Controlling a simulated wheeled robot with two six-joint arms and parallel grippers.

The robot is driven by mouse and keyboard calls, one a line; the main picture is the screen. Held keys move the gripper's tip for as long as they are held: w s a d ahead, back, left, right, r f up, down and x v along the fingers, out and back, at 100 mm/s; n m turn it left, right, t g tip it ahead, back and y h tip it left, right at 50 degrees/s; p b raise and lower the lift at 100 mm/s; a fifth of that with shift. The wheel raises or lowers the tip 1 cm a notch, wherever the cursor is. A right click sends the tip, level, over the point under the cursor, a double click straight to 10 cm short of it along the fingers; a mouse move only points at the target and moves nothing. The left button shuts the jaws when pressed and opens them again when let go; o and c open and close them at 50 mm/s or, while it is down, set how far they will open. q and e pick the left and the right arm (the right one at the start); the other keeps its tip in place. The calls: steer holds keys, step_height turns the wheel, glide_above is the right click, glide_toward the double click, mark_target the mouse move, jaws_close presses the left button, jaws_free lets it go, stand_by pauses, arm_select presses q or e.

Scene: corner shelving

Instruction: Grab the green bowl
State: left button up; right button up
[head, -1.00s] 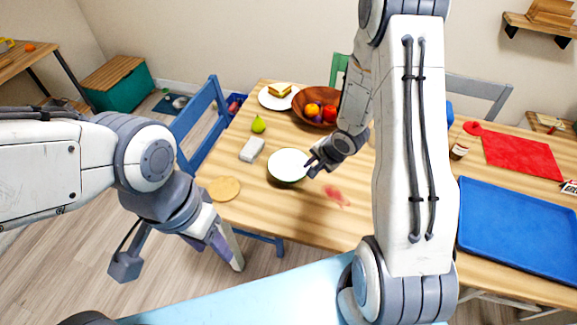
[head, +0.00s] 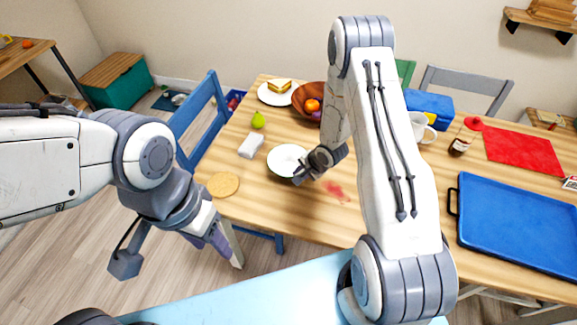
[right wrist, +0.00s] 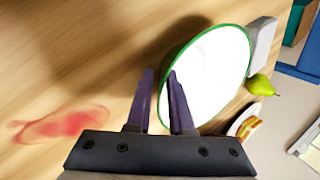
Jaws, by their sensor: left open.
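The green bowl (head: 284,157) stands on the wooden table; it looks white inside with a green rim. My right gripper (head: 299,181) is at the bowl's near right edge. In the right wrist view the bowl (right wrist: 212,75) fills the upper middle, and the two dark fingers of my right gripper (right wrist: 160,72) stand apart with the rim passing between them. Whether a finger touches the bowl cannot be told. My left gripper (head: 225,250) is open and empty, low in front of the table's left edge, away from the bowl.
A white block (head: 250,146), a green pear (head: 258,120), a round tan disc (head: 223,185) and a sandwich plate (head: 268,98) lie near the bowl. A brown fruit bowl (head: 303,112) stands behind. A red stain (head: 336,191) marks the table. A blue tray (head: 520,225) lies right.

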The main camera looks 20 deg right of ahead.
jaws_close()
stand_by(1.4)
